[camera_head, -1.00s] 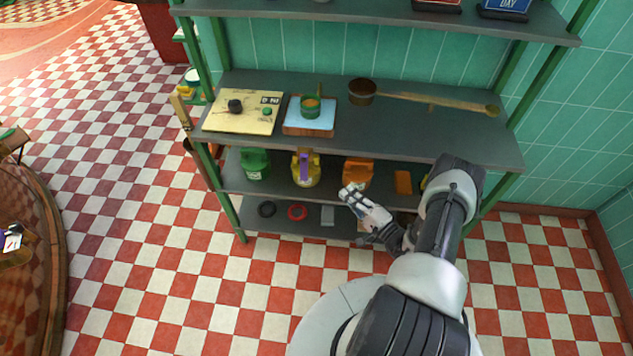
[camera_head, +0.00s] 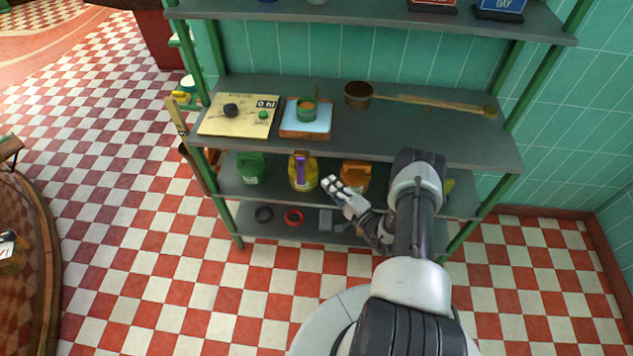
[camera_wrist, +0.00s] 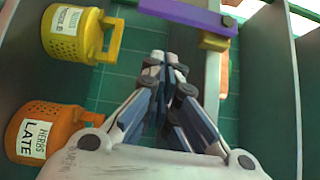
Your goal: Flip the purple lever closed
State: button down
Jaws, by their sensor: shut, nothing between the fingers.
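The purple lever (camera_head: 300,166) stands in front of a yellow container (camera_head: 303,177) on the shelf's lower tier in the head view. In the wrist view the purple lever (camera_wrist: 187,14) is a thick bar crossing the top, with a dark hinge and a small yellow block (camera_wrist: 214,41) at its right end. My gripper (camera_head: 331,182) is shut and empty, just right of the yellow container. In the wrist view my gripper's fingertips (camera_wrist: 166,62) are together, below the lever and apart from it in the picture. I cannot tell the depth gap.
An orange container (camera_head: 355,175) stands right of the yellow one, partly behind my gripper; a green container (camera_head: 251,168) stands to the left. The shelf board (camera_head: 420,135) above limits height.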

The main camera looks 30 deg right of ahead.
aim_at(301, 172)
jog(key=shift+w+a+r+b, duration=0.1)
jog(key=shift+w+a+b, duration=0.25)
jog(key=shift+w+a, duration=1.55)
jog(key=shift+d, duration=0.15)
